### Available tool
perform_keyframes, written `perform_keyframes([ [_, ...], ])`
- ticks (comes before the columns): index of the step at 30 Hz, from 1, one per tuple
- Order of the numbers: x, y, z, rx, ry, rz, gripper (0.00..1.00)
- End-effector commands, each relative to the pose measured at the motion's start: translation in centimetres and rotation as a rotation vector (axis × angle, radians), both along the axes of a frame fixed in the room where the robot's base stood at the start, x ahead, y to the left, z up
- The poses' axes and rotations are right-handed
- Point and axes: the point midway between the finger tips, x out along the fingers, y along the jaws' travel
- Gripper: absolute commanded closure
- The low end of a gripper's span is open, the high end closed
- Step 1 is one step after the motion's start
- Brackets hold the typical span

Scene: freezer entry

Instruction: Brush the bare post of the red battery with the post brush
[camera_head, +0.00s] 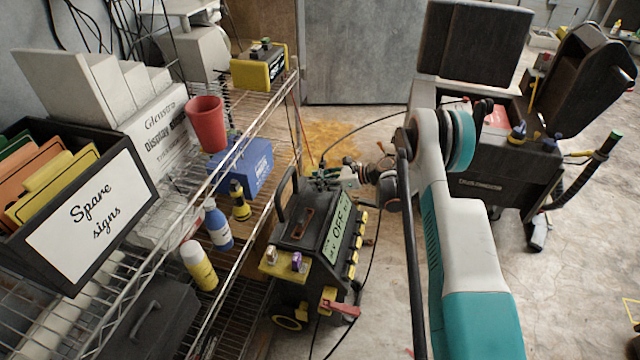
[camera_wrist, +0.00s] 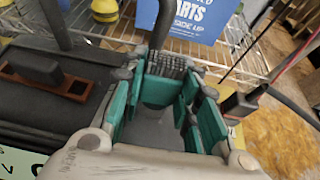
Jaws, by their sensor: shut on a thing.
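The red battery (camera_head: 497,117) sits inside the open dark machine at the right of the head view; its posts are too small to tell which is bare.
The black OFF box (camera_head: 318,222) stands on the floor, its handle close to my gripper. A wire shelf (camera_head: 240,125) at left holds a blue box (camera_head: 240,167), red cup (camera_head: 206,122) and yellow battery (camera_head: 258,70). Cables trail nearby. Bare floor (camera_head: 440,85) lies before the grey door.

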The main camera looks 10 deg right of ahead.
Motion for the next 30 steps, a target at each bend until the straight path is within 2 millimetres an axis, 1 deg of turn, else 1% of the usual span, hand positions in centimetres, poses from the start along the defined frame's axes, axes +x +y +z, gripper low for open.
perform_keyframes([
  [1,0.0,0.0,1.3,0.000,0.000,0.000,0.96],
  [5,0.0,0.0,4.5,0.000,0.000,0.000,0.96],
  [9,0.0,0.0,8.6,0.000,0.000,0.000,0.96],
  [12,0.0,0.0,11.3,0.000,0.000,0.000,0.96],
  [15,0.0,0.0,13.5,0.000,0.000,0.000,0.96],
  [18,0.0,0.0,15.3,0.000,0.000,0.000,0.96],
  [21,0.0,0.0,16.6,0.000,0.000,0.000,0.96],
  [24,0.0,0.0,17.4,0.000,0.000,0.000,0.96],
  [30,0.0,0.0,18.3,0.000,0.000,0.000,0.96],
])
